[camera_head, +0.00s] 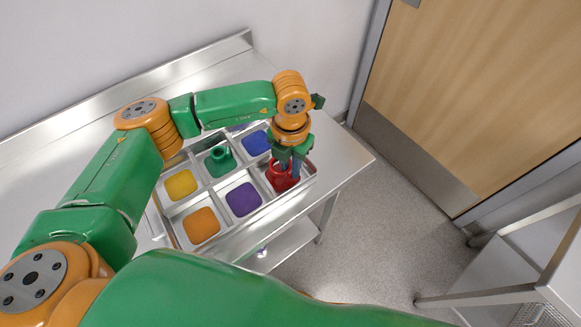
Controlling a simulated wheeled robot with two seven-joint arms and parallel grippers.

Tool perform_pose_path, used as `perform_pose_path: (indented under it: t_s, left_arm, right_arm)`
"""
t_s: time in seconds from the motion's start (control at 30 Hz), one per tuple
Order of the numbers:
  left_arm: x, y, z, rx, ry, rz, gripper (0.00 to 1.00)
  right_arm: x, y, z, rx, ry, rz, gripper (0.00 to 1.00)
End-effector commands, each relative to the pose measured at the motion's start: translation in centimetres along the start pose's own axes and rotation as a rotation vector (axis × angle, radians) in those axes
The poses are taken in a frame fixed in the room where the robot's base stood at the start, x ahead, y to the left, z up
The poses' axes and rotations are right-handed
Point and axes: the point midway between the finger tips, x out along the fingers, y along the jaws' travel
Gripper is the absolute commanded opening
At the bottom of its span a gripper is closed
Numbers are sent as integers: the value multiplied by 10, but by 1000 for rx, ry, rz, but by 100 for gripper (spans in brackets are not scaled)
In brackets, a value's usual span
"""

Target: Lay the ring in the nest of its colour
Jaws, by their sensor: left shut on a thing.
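My left gripper (289,166) points down at the right end of a metal tray and is shut on a red ring (281,183). The red ring is at the front right compartment of the tray, and the fingers cover part of it. I cannot tell whether it touches the compartment floor. A green ring-like piece with a raised collar (219,160) sits in the green nest. The yellow nest (181,185), orange nest (201,225), purple nest (243,200) and blue nest (257,143) look empty. My right gripper is not in view.
The divided tray stands on a steel table (341,165) with a raised back edge against the wall. My left arm hides part of the tray's back row. A wooden door (480,80) is at the right, and a metal rack (520,265) stands at the lower right.

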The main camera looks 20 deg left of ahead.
Motion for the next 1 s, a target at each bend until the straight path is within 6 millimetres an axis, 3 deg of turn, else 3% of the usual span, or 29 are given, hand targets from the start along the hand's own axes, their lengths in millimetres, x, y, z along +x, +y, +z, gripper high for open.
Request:
perform_pose_path:
  t_s: [0.13, 0.5, 0.53, 0.57, 0.83, 0.93, 1.0]
  left_arm:
    - [23, -1, -2, 1, 4, -1, 0]
    - [31, -1, -1, 1, 2, -1, 0]
    - [30, -1, -1, 1, 2, -2, 28]
    - [29, -1, -1, 1, 2, -2, 35]
    - [28, -1, -1, 1, 2, -2, 35]
    - [21, -1, -1, 1, 2, -2, 35]
    - [15, -1, 0, -1, -1, -3, 35]
  right_arm:
    - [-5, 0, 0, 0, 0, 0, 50]
    - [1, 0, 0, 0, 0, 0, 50]
    - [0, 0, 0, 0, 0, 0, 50]
    - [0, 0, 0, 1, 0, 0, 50]
    - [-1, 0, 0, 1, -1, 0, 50]
    - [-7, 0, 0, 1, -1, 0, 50]
    - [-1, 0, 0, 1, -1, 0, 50]
